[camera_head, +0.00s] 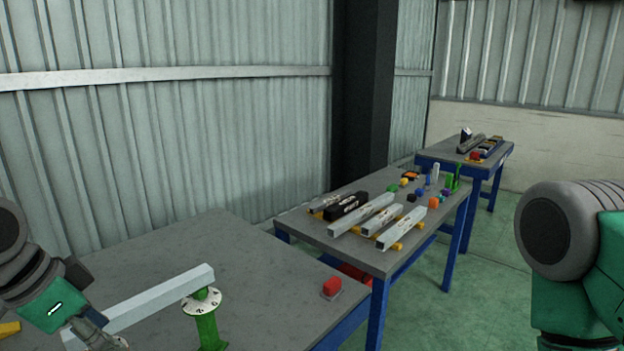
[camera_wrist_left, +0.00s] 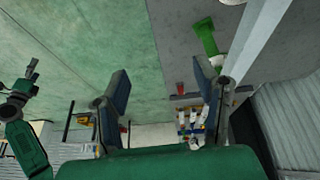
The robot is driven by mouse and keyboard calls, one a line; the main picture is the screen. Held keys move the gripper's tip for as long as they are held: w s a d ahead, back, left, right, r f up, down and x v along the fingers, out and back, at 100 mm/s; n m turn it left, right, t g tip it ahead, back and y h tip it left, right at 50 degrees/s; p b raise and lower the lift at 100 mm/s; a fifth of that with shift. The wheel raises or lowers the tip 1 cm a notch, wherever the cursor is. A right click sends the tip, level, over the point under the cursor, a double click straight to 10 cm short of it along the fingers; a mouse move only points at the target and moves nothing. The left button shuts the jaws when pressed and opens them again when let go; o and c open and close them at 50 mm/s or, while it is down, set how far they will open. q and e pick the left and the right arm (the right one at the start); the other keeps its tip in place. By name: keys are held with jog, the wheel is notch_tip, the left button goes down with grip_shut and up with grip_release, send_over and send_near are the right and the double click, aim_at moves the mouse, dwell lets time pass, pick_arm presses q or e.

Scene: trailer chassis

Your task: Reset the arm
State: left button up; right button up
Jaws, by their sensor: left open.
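My left arm comes in at the lower left of the head view, and its gripper (camera_head: 98,335) is partly cut off by the bottom edge, close to the near end of a long silver square bar (camera_head: 150,300). In the left wrist view the two fingers of my left gripper (camera_wrist_left: 164,90) stand wide apart with nothing held between them. The bar (camera_wrist_left: 256,40) runs just outside the right finger there. My right arm (camera_head: 575,250) shows as green and grey links at the right. In the wrist view a small arm end (camera_wrist_left: 32,70) shows at the left; its jaws are too small to read.
The bar passes over a green stand (camera_head: 207,325) on the near grey table (camera_head: 260,275). A red button block (camera_head: 332,287) sits by the table's right edge. A second table (camera_head: 340,248) holds bars and coloured blocks; a third stands farther back. Green floor is open at right.

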pick_arm(q)
jog(key=s+d+f+n+g+y, duration=0.1)
jog(key=s+f+n, duration=0.15)
jog(key=f, duration=0.75)
jog(key=s+d+f+n+g+y, duration=0.15)
jog(key=s+f, duration=0.25)
jog(key=f, duration=0.5)
jog(key=s+f+n, duration=0.4)
jog(key=s+f, duration=0.9)
jog(key=s, duration=0.2)
jog(key=w+f+m+b, duration=0.1)
jog(key=w+f+b, duration=0.2)
jog(key=f+b, duration=0.6)
jog(key=shift+f+b, duration=0.25)
jog(key=shift+b, duration=0.75)
pick_arm(e)
notch_tip(320, 180, down, 11)
jog(key=shift+w, duration=0.3)
pick_arm(q)
jog(key=shift+d+r+y, duration=0.1)
jog(key=shift+d+y, duration=0.1)
jog(key=shift+y, duration=0.05)
pick_arm(e)
jog(key=shift+d+f, duration=0.15)
jog(key=shift+d, duration=0.2)
pick_arm(q)
jog(key=shift+a, duration=0.15)
pick_arm(e)
jog(key=shift+a, duration=0.15)
